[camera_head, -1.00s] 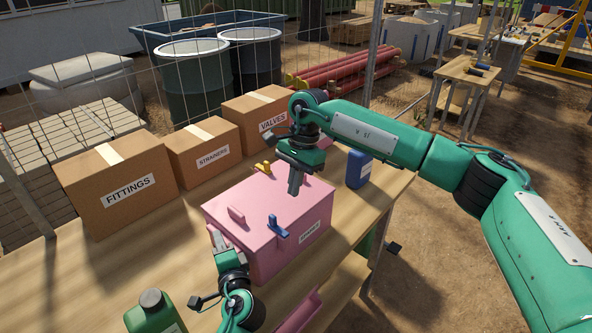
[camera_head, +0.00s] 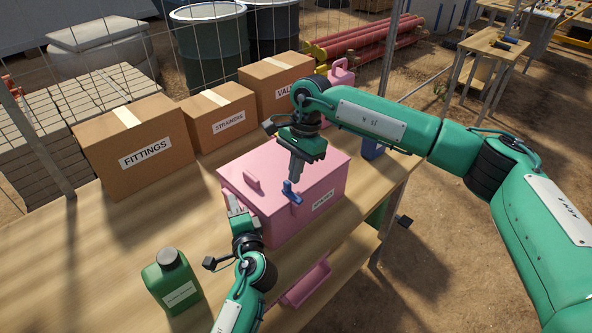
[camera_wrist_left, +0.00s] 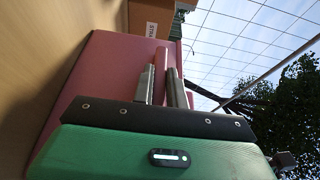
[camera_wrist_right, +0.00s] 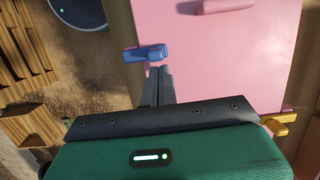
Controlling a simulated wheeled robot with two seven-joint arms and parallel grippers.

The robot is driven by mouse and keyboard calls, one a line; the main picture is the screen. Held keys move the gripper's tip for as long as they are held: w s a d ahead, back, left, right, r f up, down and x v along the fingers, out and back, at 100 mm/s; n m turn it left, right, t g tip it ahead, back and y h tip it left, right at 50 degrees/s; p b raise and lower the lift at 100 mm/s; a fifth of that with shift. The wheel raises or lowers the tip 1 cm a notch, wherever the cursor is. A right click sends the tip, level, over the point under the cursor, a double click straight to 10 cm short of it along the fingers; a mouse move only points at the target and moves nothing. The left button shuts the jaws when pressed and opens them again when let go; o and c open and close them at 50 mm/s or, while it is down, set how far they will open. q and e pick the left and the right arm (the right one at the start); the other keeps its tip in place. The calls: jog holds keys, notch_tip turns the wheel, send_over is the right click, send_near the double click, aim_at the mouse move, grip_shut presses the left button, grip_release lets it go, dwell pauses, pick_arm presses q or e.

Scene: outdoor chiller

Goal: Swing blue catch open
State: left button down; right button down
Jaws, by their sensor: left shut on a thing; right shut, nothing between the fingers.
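The pink box (camera_head: 270,215) stands on the wooden table, its lid down. The blue catch (camera_head: 291,192) is at the lid's front edge; it also shows in the right wrist view (camera_wrist_right: 146,54). My right gripper (camera_head: 295,178) is shut and empty, pointing down with its fingertips close beside the catch; I cannot tell if they touch. A yellow catch (camera_wrist_right: 278,124) shows in the right wrist view and is hidden in the head view. My left gripper (camera_head: 234,205) is at the box's left side, shut on a thin pink part of the box (camera_wrist_left: 172,70).
Cardboard boxes marked FITTINGS (camera_head: 140,150) and STRAINERS (camera_head: 222,118) and a third box (camera_head: 275,85) line the back. A green bottle (camera_head: 172,282) stands front left, a blue container (camera_head: 373,148) at right. A pink tray (camera_head: 306,284) lies below the tabletop.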

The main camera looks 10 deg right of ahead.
jog(key=shift+a+n, duration=0.45)
jog(key=shift+n, duration=0.65)
jog(key=shift+s+a+n+g+h, duration=0.15)
jog(key=shift+a+n+g+h, duration=0.2)
jog(key=shift+n, duration=0.45)
jog(key=n, duration=0.1)
jog(key=a+n, duration=0.1)
jog(key=n, duration=0.1)
jog(key=s+n+h, duration=0.1)
jog(key=shift+a+n, duration=0.25)
jog(key=shift+n, duration=0.05)
jog(key=n, duration=0.1)
jog(key=s+a+n+h, duration=0.1)
jog(key=n, duration=0.1)
jog(key=shift+n, duration=0.3)
jog(key=shift+s, duration=0.2)
jog(key=shift+s+a, duration=0.2)
jog(key=shift+s, duration=0.45)
jog(key=shift+d, duration=0.1)
